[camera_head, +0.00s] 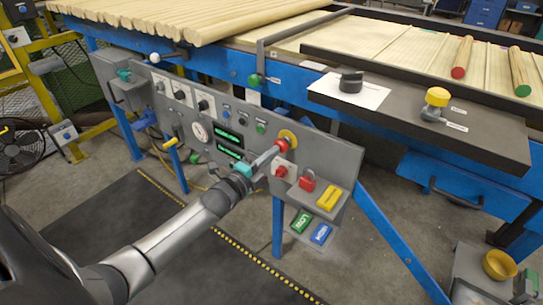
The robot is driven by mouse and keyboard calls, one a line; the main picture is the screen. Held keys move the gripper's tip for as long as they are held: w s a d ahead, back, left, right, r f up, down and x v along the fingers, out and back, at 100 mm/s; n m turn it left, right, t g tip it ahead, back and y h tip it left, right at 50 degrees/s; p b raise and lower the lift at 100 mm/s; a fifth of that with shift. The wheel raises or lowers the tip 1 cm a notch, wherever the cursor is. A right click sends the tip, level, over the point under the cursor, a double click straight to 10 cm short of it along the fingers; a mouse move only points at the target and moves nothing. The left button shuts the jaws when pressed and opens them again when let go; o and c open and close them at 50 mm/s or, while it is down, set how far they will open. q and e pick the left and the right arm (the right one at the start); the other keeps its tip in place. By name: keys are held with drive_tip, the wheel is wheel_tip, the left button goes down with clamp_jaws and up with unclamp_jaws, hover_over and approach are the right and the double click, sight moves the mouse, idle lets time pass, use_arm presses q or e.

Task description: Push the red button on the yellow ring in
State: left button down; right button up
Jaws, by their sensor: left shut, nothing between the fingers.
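The yellow ring (291,134) is on the sloping grey control panel (262,131), right of the small green displays. The red button in its middle is mostly hidden behind my left gripper's tip, so I cannot tell how far in it is. My left gripper (276,150) is shut and empty. Its fingers point up and right at the ring, and the tip overlaps the ring's lower left edge. I cannot tell whether it touches the button. My right gripper is not in view.
A dark shelf (400,122) with a black knob and a yellow knob (437,97) juts out at right.

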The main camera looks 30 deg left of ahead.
use_arm(q)
drive_tip(key=shift+w, duration=0.1)
idle(0.3)
drive_tip(key=shift+w+d+r, duration=0.1)
drive_tip(key=shift+w, duration=0.75)
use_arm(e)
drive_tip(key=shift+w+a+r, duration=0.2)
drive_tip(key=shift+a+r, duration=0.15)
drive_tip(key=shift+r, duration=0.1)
